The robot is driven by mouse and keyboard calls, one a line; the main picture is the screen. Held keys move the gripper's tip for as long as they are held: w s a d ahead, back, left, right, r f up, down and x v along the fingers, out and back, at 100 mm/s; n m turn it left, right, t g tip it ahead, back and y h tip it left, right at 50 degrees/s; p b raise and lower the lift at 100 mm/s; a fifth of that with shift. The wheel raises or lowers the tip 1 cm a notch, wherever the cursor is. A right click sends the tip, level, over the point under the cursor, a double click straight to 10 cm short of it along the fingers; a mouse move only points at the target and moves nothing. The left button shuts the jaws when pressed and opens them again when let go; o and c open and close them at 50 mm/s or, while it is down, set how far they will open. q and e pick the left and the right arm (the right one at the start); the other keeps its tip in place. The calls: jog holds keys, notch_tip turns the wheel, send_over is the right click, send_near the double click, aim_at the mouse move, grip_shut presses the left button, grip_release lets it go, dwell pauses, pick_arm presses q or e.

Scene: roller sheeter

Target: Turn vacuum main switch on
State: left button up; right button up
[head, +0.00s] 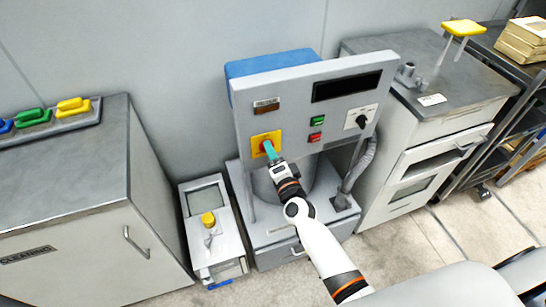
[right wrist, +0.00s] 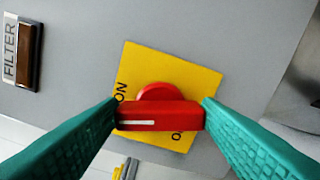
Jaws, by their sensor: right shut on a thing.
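The main switch is a red rotary handle (right wrist: 160,117) on a yellow plate (right wrist: 190,72), set in the grey front panel of the machine (head: 247,117). The yellow plate also shows in the head view (head: 258,138). In the right wrist view the teal fingers of my right gripper (right wrist: 161,116) are shut on the two ends of the red handle. The handle's bar and its white line lie roughly level across that picture. Part of the plate's lettering is hidden by the fingers and handle; "ON" shows at its left. My left gripper is not in view.
A green button (head: 318,120), a red button (head: 315,137) and a black dial (head: 361,121) sit right of the switch. A label marked FILTER (right wrist: 22,50) is nearby. A cleaning cabinet (head: 60,215) stands left and a grey-topped cabinet (head: 440,125) right.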

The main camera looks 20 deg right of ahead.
jog(key=shift+f+m+b, duration=0.1)
jog(key=shift+m+b, duration=0.35)
jog(key=shift+m, duration=1.25)
jog(key=o, duration=1)
jog(key=shift+s, duration=0.1)
jog(key=s+b, duration=0.1)
jog(key=s, duration=1)
jog(key=shift+s+d+b, duration=0.2)
jog(key=shift+s+b, duration=0.15)
jog(key=shift+s, duration=0.05)
jog(key=shift+f, duration=0.1)
